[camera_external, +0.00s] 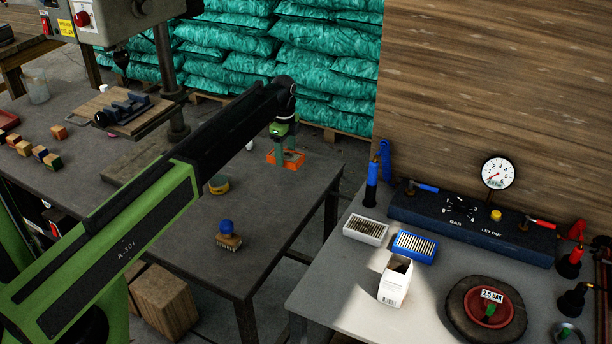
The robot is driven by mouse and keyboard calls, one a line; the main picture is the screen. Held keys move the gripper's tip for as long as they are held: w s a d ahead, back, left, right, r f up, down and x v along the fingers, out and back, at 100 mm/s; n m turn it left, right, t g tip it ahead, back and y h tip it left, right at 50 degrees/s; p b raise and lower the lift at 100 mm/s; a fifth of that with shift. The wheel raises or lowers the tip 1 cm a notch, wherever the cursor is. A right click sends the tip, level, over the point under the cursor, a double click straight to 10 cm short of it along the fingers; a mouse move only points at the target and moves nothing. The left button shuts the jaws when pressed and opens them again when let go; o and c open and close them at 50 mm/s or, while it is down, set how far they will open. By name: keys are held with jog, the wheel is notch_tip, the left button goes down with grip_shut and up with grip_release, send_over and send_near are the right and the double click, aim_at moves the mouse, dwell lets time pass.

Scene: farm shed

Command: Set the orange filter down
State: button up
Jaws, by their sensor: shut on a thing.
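The orange filter (293,162) is a small open-looking orange frame near the far right corner of the dark table (290,202). My gripper (287,158) points down with its green fingers shut on the filter. The fingers hide part of the filter. I cannot tell whether its underside touches the tabletop or hangs just above it.
The grey table (330,275) holds a white filter (365,228), a blue filter (415,247) and a white carton (395,285). Teal sacks (325,65) stand behind.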

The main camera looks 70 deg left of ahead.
aim_at(283, 171)
jog(key=shift+s+a+f, duration=0.15)
jog(key=shift+a+f, duration=0.2)
jog(key=shift+a, duration=0.2)
jog(key=shift+s+a+f, duration=0.1)
jog(key=shift+a+f, duration=0.2)
jog(key=shift+a, duration=0.2)
notch_tip(283, 171, down, 4)
jog(key=b, duration=0.4)
jog(key=shift+f+b, duration=0.15)
jog(key=shift+b, duration=0.25)
jog(key=shift+r, duration=0.2)
jog(key=shift+f, duration=0.15)
jog(key=o, duration=1.4)
notch_tip(283, 171, up, 12)
jog(key=p, duration=1.2)
jog(key=shift+r+p, duration=0.25)
jog(key=shift+p, duration=0.05)
